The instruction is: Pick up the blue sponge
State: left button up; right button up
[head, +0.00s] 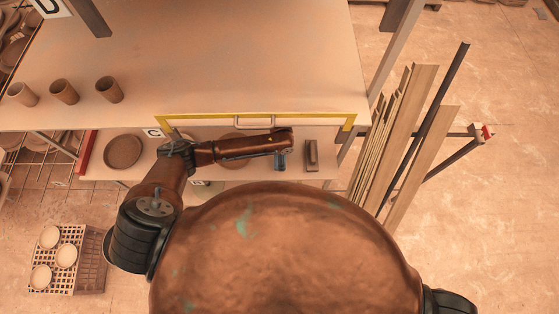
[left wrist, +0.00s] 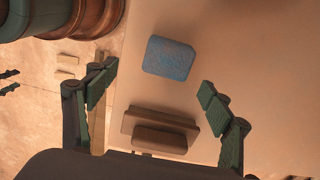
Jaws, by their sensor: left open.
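The blue sponge (left wrist: 169,58) lies flat on a pale surface in the left wrist view, a rounded rectangle. It is beyond my left gripper's fingertips (left wrist: 157,80), roughly between the two fingers in the picture and apart from both. The fingers are spread wide with nothing between them. In the head view my left gripper (head: 281,150) is over the lower shelf (head: 210,160), below the table's front edge. A small bluish patch shows there, but I cannot tell whether it is a finger or the sponge. My right gripper is not in view.
A brown stepped block (left wrist: 160,130) lies beside the sponge, and also shows in the head view (head: 311,155). A round brown dish (head: 123,151) is on the shelf. The table's yellow-edged front (head: 220,117) overhangs. Wooden planks (head: 408,130) lean at right.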

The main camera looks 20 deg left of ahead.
pick_arm(q)
jog(key=shift+w+a, duration=0.25)
jog(key=shift+a, duration=0.15)
jog(key=shift+f, duration=0.25)
notch_tip(320, 180, down, 2)
jog(key=shift+f, duration=0.15)
jog(key=f+b, duration=0.4)
jog(key=shift+w+f+b, duration=0.2)
jog(key=shift+f+b, duration=0.2)
jog(key=shift+r, duration=0.1)
jog(key=shift+c, duration=0.7)
jog(key=c, duration=1)
